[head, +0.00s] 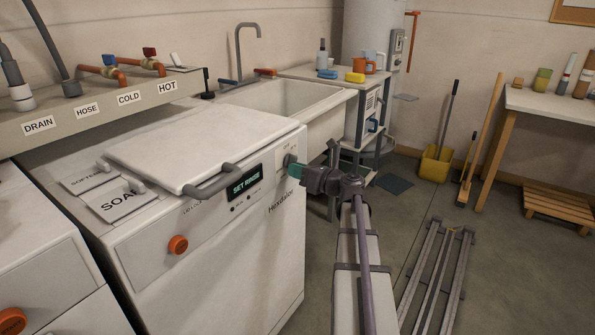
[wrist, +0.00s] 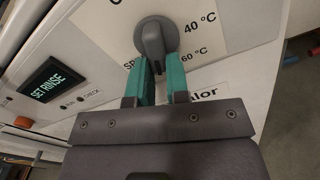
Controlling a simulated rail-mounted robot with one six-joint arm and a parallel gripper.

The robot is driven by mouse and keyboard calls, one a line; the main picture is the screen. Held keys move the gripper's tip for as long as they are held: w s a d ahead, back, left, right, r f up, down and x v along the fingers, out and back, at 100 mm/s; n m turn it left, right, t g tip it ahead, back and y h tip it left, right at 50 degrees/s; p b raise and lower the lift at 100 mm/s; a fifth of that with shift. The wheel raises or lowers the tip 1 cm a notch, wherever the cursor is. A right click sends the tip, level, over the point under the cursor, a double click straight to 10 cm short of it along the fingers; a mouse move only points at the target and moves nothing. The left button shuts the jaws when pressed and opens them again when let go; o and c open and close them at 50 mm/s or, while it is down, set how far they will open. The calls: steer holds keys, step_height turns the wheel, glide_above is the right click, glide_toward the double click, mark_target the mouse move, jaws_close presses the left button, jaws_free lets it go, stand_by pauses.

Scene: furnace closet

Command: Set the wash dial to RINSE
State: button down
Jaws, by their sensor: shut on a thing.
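The wash dial is a dark grey knob (wrist: 155,36) with a raised grip bar, on a pale panel in the wrist view. Labels around it read "40 °C", "60 °C" and a partly hidden "SP"; another label at the top is cut off. No RINSE label is readable on the panel. My gripper (wrist: 159,70) has green fingers, shut on the lower end of the grip bar. In the head view my gripper (head: 295,168) is at the washer's front right corner and hides most of the dial. The washer's display (head: 244,182) reads "SET RINSE"; it also shows in the wrist view (wrist: 52,80).
The white washer (head: 225,265) has a lid with a grey handle (head: 212,181) and an orange knob (head: 177,244) on its front. A sink (head: 262,105) stands behind. A grey rack (head: 437,275) lies on the floor at right; floor between is clear.

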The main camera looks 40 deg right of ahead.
steer(key=c, duration=1.1)
jaws_free()
steer(key=v, duration=1.1)
